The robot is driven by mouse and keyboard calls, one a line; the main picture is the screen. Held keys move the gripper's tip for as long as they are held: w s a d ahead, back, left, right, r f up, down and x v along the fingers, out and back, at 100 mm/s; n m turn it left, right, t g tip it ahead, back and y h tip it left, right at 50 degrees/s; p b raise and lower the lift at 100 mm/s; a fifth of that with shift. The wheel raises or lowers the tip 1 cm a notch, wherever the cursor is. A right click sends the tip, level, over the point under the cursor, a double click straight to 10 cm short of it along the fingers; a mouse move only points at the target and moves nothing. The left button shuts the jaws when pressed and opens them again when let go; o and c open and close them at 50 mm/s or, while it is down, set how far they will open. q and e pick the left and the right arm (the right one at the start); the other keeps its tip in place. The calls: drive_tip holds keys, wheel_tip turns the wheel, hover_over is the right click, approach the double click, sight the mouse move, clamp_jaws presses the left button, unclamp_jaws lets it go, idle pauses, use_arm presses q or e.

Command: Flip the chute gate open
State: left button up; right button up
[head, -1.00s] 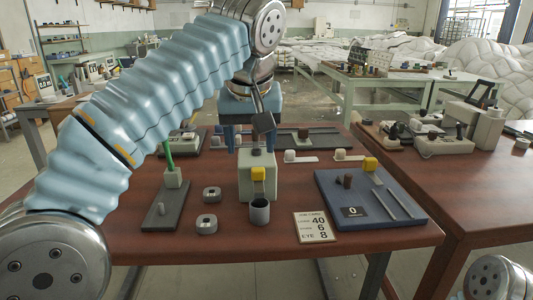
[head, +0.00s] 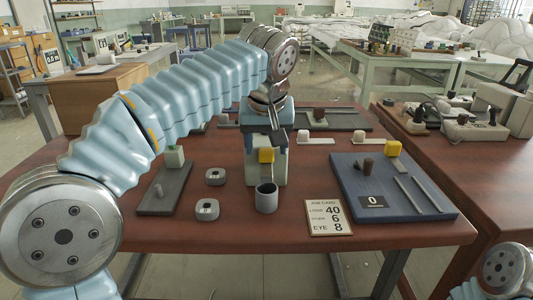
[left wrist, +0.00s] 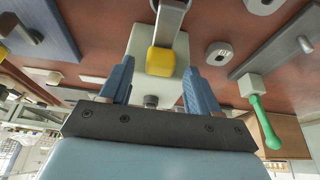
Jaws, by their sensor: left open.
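A pale grey-green box (head: 281,172) stands on the brown table, with a yellow block (head: 266,155) on its upper front; this looks like the chute gate. A grey cup (head: 266,198) stands just in front of it. In the left wrist view the yellow block (left wrist: 161,61) lies ahead between the blue fingers, on the box (left wrist: 141,43). My left gripper (left wrist: 160,88) is open and empty, its fingers apart on either side of the box top. In the head view my left gripper (head: 268,118) hangs over the box and hides its top. My right gripper is out of view.
A job card (head: 328,218) lies right of the cup. A blue board (head: 430,205) with another yellow block (head: 393,149) is further right.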

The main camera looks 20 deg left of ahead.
use_arm(q)
drive_tip(key=shift+x, duration=0.95)
drive_tip(key=shift+c, duration=0.4)
